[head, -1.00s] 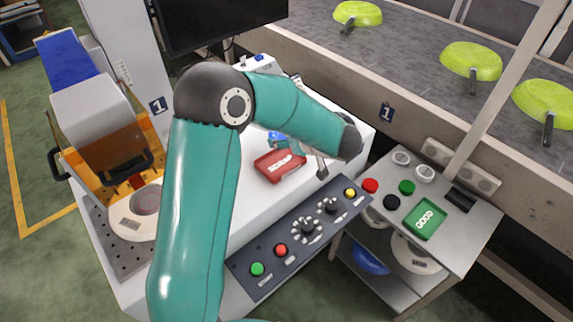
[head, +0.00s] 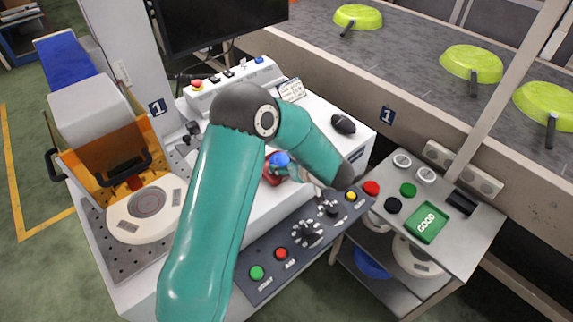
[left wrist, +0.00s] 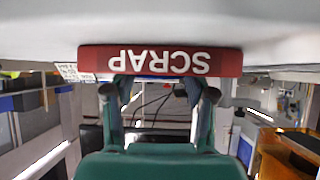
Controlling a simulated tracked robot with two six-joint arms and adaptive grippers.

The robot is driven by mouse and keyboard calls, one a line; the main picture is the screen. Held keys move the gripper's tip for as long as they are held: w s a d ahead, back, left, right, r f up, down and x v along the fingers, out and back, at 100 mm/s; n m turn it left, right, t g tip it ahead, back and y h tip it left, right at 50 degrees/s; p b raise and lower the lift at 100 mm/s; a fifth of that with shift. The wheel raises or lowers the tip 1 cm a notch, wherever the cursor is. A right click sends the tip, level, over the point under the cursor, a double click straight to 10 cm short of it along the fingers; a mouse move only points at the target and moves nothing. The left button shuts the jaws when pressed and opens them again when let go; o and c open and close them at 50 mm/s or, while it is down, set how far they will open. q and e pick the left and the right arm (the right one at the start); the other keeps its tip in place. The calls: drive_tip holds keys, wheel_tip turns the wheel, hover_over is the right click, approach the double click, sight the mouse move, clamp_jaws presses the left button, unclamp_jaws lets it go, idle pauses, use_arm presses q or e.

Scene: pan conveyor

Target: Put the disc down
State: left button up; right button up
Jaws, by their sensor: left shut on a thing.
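In the head view my left gripper (head: 285,170) is partly hidden behind its own forearm. It is shut on a small blue disc (head: 279,159) that shows beside its fingers. The red SCRAP tray (head: 269,180) lies on the white worktop just by the gripper, mostly covered by the arm. The left wrist view shows the tray (left wrist: 165,62) upside down, close in front of my two fingers; the disc cannot be made out there. Whether the disc touches the tray is hidden. My right gripper is not in view.
The side table carries a green GOOD tray (head: 427,222), a red disc (head: 371,188), a green disc (head: 408,189) and a black disc (head: 393,205). A button panel (head: 300,235) edges the worktop. A black mouse (head: 343,123) sits behind the arm. Green pans lie on the conveyor.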

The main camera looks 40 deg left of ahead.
use_arm(q)
drive_tip(key=o, duration=1.3)
drive_tip(key=shift+f, duration=0.1)
drive_tip(key=shift+c, duration=0.2)
drive_tip(key=v, duration=1.2)
drive_tip(key=shift+p, duration=0.3)
drive_tip(key=shift+r, duration=0.25)
